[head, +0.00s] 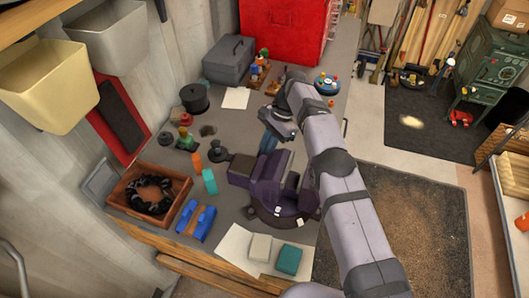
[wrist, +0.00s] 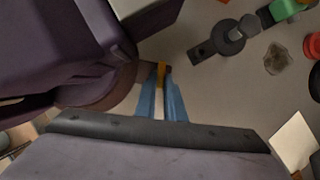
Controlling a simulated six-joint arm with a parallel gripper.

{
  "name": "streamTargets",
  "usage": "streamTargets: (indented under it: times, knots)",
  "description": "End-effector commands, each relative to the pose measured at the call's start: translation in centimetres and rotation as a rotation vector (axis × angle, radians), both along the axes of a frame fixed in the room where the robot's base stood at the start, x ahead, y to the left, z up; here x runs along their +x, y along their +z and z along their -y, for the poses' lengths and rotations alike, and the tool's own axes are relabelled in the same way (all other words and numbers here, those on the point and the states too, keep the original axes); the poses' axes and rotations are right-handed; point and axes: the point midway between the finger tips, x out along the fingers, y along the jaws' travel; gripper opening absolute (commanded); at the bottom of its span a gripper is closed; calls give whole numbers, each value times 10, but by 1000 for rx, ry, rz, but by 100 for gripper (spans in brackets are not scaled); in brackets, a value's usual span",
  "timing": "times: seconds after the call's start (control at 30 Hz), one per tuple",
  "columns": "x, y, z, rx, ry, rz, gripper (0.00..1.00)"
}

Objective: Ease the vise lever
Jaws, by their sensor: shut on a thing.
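The purple bench vise (head: 262,170) is bolted to the grey bench near its front, on a round dark base. It fills the upper left of the wrist view (wrist: 60,50). My gripper (head: 268,142) reaches down behind the vise, on its far side. In the wrist view its two blue fingers (wrist: 162,88) are shut on a small yellow piece with a dark end, which looks like the vise lever (wrist: 161,72). The fingers and the vise body hide most of the lever. In the head view my arm hides part of the vise's right side.
A wooden tray (head: 118,192) with a black coil, blue blocks (head: 195,222), an orange bottle (head: 197,163) and a teal block (head: 210,182) lie left of the vise. A grey toolbox (head: 228,58) and red cabinet (head: 283,30) stand behind.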

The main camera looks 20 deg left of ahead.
Motion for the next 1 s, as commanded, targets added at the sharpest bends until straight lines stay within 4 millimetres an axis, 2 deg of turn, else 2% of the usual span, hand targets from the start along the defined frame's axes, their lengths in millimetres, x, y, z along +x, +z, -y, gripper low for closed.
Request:
streamTargets:
  times: [0.2,0.23,0.3,0.73,0.87,1.0]
  knots:
    - [1,1,0,0,-1,3,0]
    - [1,1,0,0,-1,3,16]
    - [1,1,0,0,-1,3,28]
    - [1,5,0,1,-1,3,28]
    - [1,17,0,1,-1,5,28]
    - [1,43,0,1,-1,5,28]
